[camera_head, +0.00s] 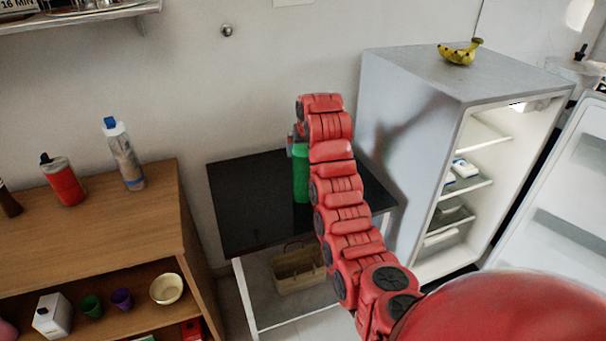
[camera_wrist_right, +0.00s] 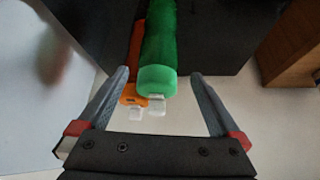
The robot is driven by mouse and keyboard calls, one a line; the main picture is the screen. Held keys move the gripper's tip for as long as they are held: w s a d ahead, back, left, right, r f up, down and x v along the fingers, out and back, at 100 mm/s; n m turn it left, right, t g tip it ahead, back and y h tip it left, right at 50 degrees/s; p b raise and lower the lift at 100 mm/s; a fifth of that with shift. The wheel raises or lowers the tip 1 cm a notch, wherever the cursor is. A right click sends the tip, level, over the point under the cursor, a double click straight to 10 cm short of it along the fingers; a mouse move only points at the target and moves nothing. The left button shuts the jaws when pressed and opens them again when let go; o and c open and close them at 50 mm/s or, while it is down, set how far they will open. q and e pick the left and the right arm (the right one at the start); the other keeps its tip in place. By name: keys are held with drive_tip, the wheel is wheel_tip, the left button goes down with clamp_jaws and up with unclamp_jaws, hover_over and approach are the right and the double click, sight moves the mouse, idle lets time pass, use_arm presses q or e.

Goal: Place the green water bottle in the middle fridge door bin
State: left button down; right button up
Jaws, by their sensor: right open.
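The green water bottle (camera_head: 301,172) stands on a black-topped table (camera_head: 240,205) in the head view, partly hidden behind my right arm. In the right wrist view the green bottle (camera_wrist_right: 158,50) lies ahead of my right gripper (camera_wrist_right: 160,77). The gripper is open and holds nothing. In the head view the fingers are hidden by the arm. The fridge (camera_head: 405,120) stands open to the right, with its door (camera_head: 555,200) swung out; the door bins show only partly.
A wooden shelf (camera_head: 100,232) at left carries a red bottle (camera_head: 64,182) and a clear bottle with a blue cap (camera_head: 124,155). Bananas (camera_head: 459,52) lie on the fridge. A basket (camera_head: 299,268) sits under the table. Small orange (camera_wrist_right: 130,95) and white items show below the bottle.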

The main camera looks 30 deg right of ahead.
sight(304, 155)
drive_tip(key=p+x, duration=0.1)
drive_tip(key=x, duration=0.4)
drive_tip(key=shift+w, duration=0.2)
drive_tip(key=shift+p+x, duration=0.8)
drive_tip(key=shift+x, duration=1.95)
drive_tip(key=shift+d, duration=0.2)
drive_tip(key=shift+r, duration=0.1)
clamp_jaws()
